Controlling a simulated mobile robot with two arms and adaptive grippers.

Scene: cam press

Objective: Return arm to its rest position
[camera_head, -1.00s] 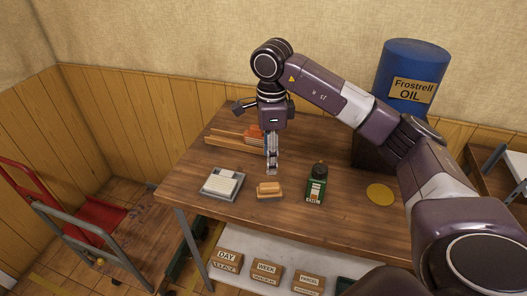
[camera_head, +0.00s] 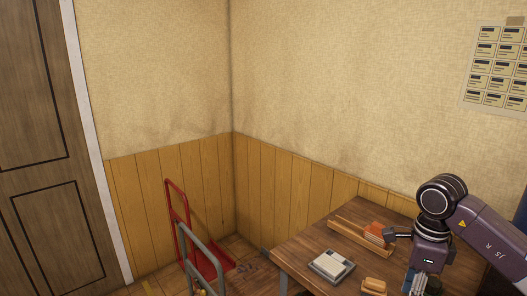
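My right arm comes in from the right edge, over the wooden table (camera_head: 300,258). Its gripper (camera_head: 424,285) is at the bottom of the view, pointing down above the table, with its lower end cut off by the frame edge. Whether its fingers are open or shut does not show. My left arm and gripper are not in view.
On the table are a grey-and-white box-like item (camera_head: 331,264), a tan block (camera_head: 374,285) and an orange stack (camera_head: 377,234) by a wooden rail (camera_head: 352,238). A red hand truck (camera_head: 178,210) stands left of the table. A door (camera_head: 40,150) is at far left.

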